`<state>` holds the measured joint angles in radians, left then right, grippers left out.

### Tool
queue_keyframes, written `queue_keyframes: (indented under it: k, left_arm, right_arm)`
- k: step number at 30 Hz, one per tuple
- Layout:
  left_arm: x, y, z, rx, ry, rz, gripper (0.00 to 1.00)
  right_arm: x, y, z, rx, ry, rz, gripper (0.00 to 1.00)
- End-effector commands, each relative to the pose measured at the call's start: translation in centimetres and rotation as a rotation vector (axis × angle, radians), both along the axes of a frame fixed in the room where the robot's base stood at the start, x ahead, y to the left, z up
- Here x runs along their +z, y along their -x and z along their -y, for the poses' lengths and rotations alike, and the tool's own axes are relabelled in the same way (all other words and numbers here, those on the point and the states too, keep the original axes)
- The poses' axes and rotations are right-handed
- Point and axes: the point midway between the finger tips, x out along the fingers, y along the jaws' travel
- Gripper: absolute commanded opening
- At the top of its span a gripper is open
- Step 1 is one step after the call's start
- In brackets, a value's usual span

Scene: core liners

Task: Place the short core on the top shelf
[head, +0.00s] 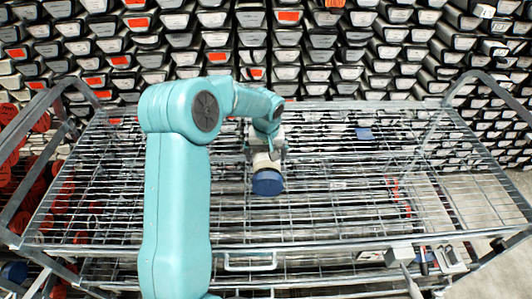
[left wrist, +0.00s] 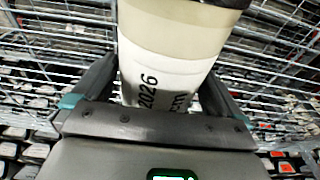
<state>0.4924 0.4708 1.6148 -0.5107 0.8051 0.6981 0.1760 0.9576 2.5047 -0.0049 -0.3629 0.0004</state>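The short core (head: 264,161) is a pale cylinder with a dark blue end cap facing me in the head view. My left gripper (head: 265,148) is over the wire top shelf (head: 330,215) of the cart, near its middle. In the left wrist view the core (left wrist: 172,60) fills the space between the fingers of the left gripper (left wrist: 160,85), with "2026" printed on its white label. The fingers lie along both sides of it. Whether the core touches the wire shelf is hard to tell. My right gripper is not in view.
Rails (head: 490,85) rise at both ends of the cart. A lower shelf shows through the wires. Grey and white tools (head: 400,255) sit at the front right. Racks of core boxes (head: 330,55) stand behind, and red round things (head: 25,140) are at the left.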

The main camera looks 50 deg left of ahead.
Motion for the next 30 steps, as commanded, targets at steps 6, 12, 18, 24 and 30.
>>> queue_keyframes:
  k: [6, 12, 18, 24, 30]
  left_arm:
    - [2.4, 0.1, 0.2, 0.0, -0.003, 0.005, 1.0]
    - [7.2, 0.5, 0.8, 0.0, -0.003, 0.005, 1.0]
    - [10.8, 0.9, 1.2, -0.001, -0.002, 0.003, 1.0]
    - [12.0, 1.1, 1.4, 0.0, -0.001, 0.0, 1.0]
    - [12.1, 1.1, 1.4, 0.0, -0.001, -0.001, 1.0]
  right_arm:
    - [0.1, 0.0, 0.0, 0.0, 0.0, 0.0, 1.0]
    - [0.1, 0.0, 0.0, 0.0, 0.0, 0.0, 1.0]
    - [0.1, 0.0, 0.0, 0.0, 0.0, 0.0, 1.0]
    - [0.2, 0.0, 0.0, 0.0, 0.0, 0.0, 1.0]
    - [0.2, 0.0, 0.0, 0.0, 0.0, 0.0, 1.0]
